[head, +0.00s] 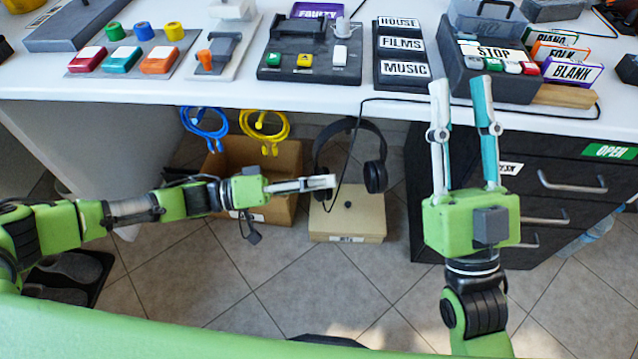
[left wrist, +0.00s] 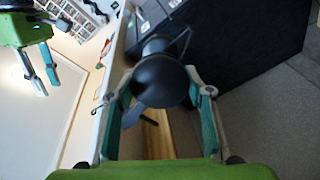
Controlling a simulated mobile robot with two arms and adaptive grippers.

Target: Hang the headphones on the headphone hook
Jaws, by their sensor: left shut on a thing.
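The black headphones (head: 372,140) are upright below the front edge of the white desk, headband at the top. My left gripper (head: 332,182) reaches in from the left and is shut on the headphones at the left ear cup. In the left wrist view a dark round ear cup (left wrist: 160,80) sits between the two fingers. A thin black cable runs from the headphones up to the desktop. I cannot make out the headphone hook for certain. My right gripper (head: 462,85) is open and empty, pointing up at the desk's front edge.
Blue (head: 205,125) and yellow (head: 264,128) cable coils hang under the desk (head: 150,92). A cardboard box (head: 228,160) and a low closed box (head: 362,215) stand on the floor below. A black drawer unit (head: 555,200) is at the right.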

